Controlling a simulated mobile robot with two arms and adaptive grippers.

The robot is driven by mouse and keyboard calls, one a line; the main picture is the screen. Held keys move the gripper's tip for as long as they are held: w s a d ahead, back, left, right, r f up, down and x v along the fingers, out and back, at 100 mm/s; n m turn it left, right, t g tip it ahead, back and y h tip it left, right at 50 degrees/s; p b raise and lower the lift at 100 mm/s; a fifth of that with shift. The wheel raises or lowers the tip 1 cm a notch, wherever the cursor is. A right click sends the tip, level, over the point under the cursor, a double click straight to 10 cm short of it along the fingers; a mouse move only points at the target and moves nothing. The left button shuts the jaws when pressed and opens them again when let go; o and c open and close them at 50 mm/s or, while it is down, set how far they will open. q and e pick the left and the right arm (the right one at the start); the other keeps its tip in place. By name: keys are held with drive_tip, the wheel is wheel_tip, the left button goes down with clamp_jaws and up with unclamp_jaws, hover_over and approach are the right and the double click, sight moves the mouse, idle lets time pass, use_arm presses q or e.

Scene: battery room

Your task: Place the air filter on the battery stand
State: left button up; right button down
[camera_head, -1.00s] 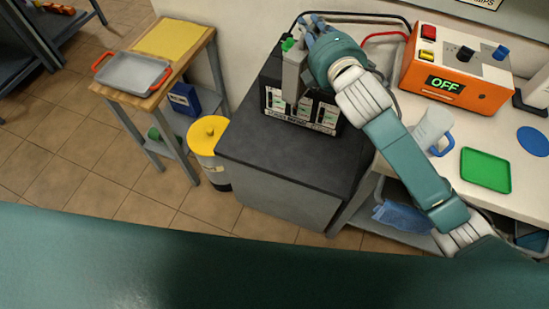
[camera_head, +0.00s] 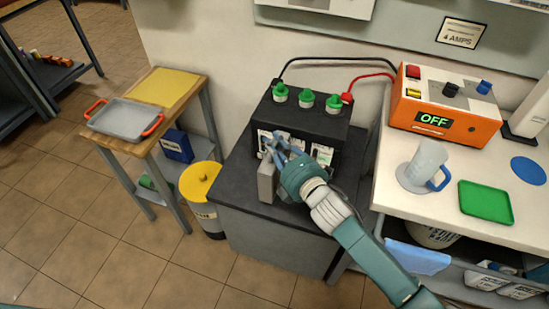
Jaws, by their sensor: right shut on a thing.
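The air filter (camera_head: 266,182) is a light grey upright block. It is in my right gripper (camera_head: 276,155), which is shut on it with blue-grey fingers at its upper end. The battery stand (camera_head: 240,191) is a dark grey cabinet with a flat top. The filter is over the front part of that top, in front of the black battery (camera_head: 306,121). I cannot tell whether its lower end touches the top. My gripper and forearm hide part of the battery's front and of the stand. My left gripper is not in view.
The battery has green caps and black and red cables to an orange charger (camera_head: 446,106) reading OFF. A jug (camera_head: 425,162) and green tray (camera_head: 486,201) are on the right bench. A yellow-lidded bin (camera_head: 200,182) and wooden side table (camera_head: 133,141) stand left. The stand's front left top is bare.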

drive_tip(key=shift+f+b, duration=0.35)
drive_tip(key=shift+f, duration=2.35)
drive_tip(key=shift+f, duration=0.15)
drive_tip(key=c, duration=1.7)
unclamp_jaws()
drive_tip(key=shift+f, duration=0.1)
drive_tip(key=shift+o, duration=0.2)
drive_tip(key=v, duration=1.2)
drive_tip(key=shift+r, duration=0.3)
